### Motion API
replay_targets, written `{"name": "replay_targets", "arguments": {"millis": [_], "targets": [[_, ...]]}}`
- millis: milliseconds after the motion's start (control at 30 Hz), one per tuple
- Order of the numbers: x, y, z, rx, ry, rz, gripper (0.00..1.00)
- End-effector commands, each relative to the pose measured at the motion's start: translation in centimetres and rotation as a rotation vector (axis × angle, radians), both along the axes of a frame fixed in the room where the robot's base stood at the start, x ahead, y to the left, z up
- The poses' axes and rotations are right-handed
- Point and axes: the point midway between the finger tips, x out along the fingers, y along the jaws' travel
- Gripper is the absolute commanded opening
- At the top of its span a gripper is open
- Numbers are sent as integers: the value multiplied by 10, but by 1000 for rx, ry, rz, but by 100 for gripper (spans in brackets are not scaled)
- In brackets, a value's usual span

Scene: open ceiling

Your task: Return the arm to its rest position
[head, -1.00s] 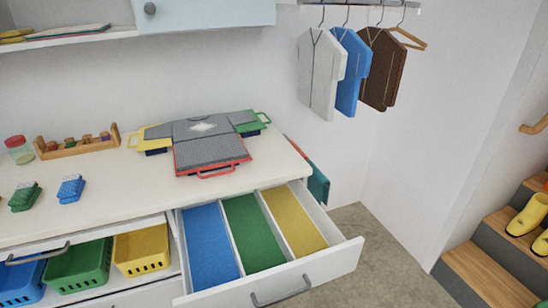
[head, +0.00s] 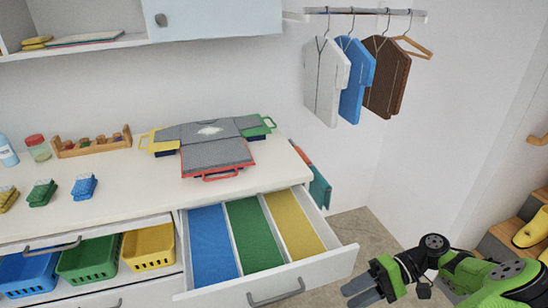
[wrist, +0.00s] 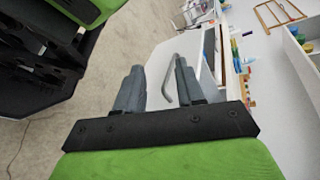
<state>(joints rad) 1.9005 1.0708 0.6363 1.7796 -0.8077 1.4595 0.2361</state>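My green and black arm is in the lower right of the head view. My gripper (head: 362,290) is to the right of the open drawer's front and apart from it. In the wrist view my gripper (wrist: 156,85) shows two grey fingers apart with nothing held between them. The drawer (head: 340,262) stands pulled out, with blue, green and yellow compartments. Its grey handle (head: 277,294) is free of my gripper, though the handle (wrist: 169,82) lines up behind the fingers in the wrist view.
A counter (head: 110,205) holds a grey folded shirt (head: 217,150) on a coloured folding board, sponges and a wooden rack (head: 92,142). Blue, green and yellow baskets (head: 149,246) sit below. Shirts hang from a rail (head: 370,14). Stairs with yellow boots (head: 533,230) are at the right. Open floor lies between.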

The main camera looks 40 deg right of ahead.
Motion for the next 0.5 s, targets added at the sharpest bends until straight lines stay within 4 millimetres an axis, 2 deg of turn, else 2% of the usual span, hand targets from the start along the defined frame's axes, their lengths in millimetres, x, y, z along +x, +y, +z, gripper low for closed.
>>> {"name": "replay_targets", "arguments": {"millis": [33,200,367,500], "targets": [[19,16,20,-71,82,85,38],[61,72,63,-372,280,274,38],[78,126,105,-722,307,372,38],[75,167,146,-1018,193,398,38]]}}
